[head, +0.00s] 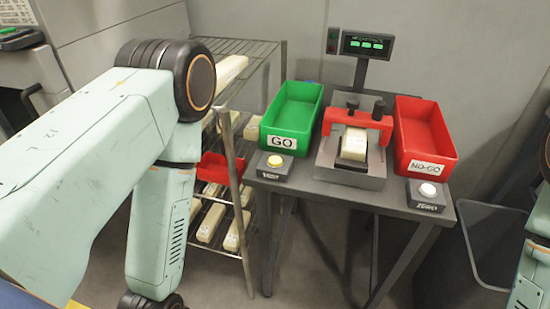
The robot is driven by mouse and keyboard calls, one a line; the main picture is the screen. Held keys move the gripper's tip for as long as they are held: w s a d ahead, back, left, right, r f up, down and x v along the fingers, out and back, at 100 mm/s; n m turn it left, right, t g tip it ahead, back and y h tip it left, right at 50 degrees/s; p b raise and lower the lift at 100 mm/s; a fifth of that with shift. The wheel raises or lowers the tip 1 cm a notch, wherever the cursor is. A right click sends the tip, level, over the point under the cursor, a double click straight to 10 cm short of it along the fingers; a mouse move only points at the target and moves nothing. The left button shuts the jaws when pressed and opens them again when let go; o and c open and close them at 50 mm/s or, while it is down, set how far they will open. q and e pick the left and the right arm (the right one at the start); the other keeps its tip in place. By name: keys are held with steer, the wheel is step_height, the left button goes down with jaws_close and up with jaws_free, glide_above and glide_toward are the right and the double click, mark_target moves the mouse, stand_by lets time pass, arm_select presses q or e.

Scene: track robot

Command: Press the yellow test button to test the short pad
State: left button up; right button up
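The yellow test button (275,161) sits on a small dark box at the front left of the grey table (330,196). The pale short pad (354,143) sits in the grey test fixture (349,177), under its red bridge (357,118) with dark knobs. A display (366,45) on a post behind shows green characters, too small to read. My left arm fills the left side of the view, apart from the table; its gripper is out of view. Only a piece of my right arm shows at the right edge, and its gripper is out of view.
A green GO bin (291,110) stands left of the fixture, a red NO-GO bin (423,130) right of it. A white ZERO button (427,189) is at the front right. A wire rack (232,152) with pale pads and a red bin (213,168) stands left of the table.

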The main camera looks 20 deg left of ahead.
arm_select(q)
jaws_close()
stand_by(1.3)
